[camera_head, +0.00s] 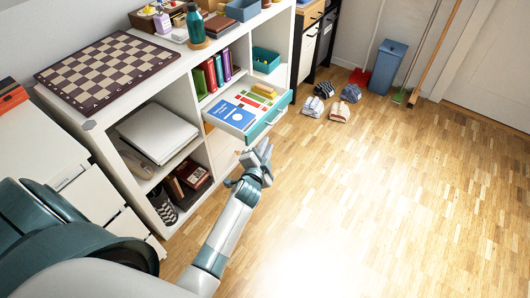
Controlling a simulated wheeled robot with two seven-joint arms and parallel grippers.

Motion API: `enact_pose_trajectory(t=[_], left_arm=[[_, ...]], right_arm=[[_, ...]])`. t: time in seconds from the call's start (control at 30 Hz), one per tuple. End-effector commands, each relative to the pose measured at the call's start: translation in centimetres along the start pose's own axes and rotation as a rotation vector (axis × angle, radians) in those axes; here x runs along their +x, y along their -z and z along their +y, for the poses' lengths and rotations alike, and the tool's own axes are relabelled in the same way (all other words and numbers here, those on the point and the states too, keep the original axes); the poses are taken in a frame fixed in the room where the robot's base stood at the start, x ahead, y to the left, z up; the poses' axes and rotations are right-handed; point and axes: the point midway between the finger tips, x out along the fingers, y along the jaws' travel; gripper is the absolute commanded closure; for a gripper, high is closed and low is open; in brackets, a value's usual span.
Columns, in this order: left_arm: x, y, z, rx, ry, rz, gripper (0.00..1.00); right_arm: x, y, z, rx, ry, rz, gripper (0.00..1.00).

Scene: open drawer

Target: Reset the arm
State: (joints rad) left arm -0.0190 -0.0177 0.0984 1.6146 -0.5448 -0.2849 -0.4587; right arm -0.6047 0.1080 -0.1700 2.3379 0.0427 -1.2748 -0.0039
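My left arm (226,232) reaches up from the lower left. My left gripper (264,152) is just in front of and below the open drawer (272,121). Its two grey fingers show a small gap and nothing is seen between them. It looks apart from the drawer's teal front and handle. The drawer is pulled out of the white shelf unit and holds a blue booklet (231,114), coloured flat items and a yellow thing. My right gripper is not in view.
The white shelf unit (189,70) carries a chessboard (106,70), bottles and boxes. Books and a teal bin (266,61) fill its compartments. The wooden floor (400,200) on the right is clear.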

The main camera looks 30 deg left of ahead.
Motion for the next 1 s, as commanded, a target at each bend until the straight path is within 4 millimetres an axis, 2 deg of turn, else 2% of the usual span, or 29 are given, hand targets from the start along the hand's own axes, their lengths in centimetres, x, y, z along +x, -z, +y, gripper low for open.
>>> enact_pose_trajectory(t=[0.77,0.87,1.0], left_arm=[[-0.2,-0.2,-0.1,-0.005,-0.004,-0.003,0.85],[-1.1,-0.7,0.4,-0.029,-0.023,-0.022,0.85],[-4.0,-2.2,2.0,-0.113,-0.088,-0.08,0.85]], right_arm=[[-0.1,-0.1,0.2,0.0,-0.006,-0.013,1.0],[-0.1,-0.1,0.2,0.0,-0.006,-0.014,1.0],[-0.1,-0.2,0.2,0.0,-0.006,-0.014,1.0]])
